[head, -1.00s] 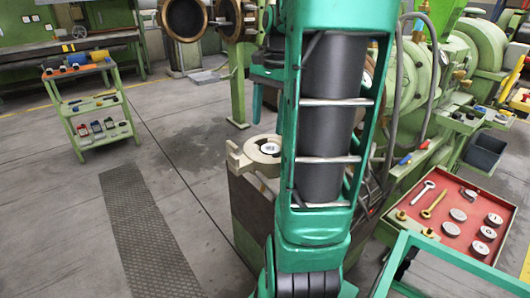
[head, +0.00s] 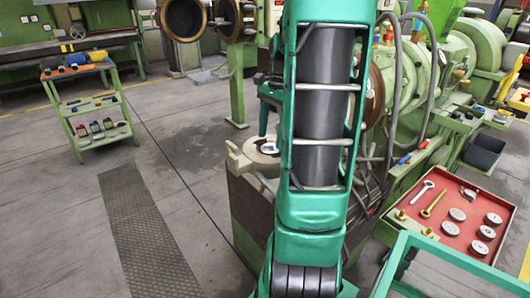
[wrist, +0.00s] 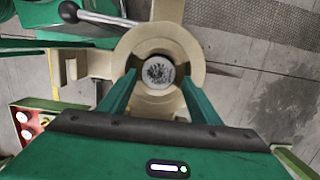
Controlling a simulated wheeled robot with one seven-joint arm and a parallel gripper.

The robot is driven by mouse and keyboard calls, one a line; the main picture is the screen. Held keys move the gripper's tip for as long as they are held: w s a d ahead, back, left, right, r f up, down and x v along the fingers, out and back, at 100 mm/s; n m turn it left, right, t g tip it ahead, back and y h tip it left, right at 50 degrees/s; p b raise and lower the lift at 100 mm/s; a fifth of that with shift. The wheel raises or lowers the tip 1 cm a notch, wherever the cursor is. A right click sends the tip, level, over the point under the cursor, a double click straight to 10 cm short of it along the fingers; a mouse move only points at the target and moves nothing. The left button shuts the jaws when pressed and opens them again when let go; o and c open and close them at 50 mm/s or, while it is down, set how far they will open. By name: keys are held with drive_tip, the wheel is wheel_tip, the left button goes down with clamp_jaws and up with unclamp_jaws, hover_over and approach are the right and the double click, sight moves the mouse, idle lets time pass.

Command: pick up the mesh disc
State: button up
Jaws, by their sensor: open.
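The mesh disc (wrist: 158,71), a round pale piece with a dark speckled pattern, sits inside a beige ring-shaped holder (wrist: 203,57) in the wrist view. In the head view it shows as a small pale disc (head: 268,148) in the holder (head: 241,160), partly hidden by my arm. My gripper (wrist: 157,86) is open and empty. Its two green fingers point at the holder, one to each side of the disc in the picture; I cannot tell how far above they are. In the head view one finger shows just above the holder.
A red tray (head: 440,247) at the right holds several round discs and tools. A green machine (head: 437,75) stands behind it. A green shelf cart (head: 78,113) is at the left. A dark-handled lever (wrist: 100,15) lies near the holder.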

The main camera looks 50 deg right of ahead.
sight(269, 148)
drive_tip(key=shift+a+f, duration=0.15)
drive_tip(key=shift+f, duration=0.65)
drive_tip(key=shift+a+f, duration=0.1)
drive_tip(key=shift+f, duration=0.65)
drive_tip(key=c, duration=0.9)
drive_tip(key=shift+c, duration=0.6)
drive_tip(key=shift+r, duration=0.1)
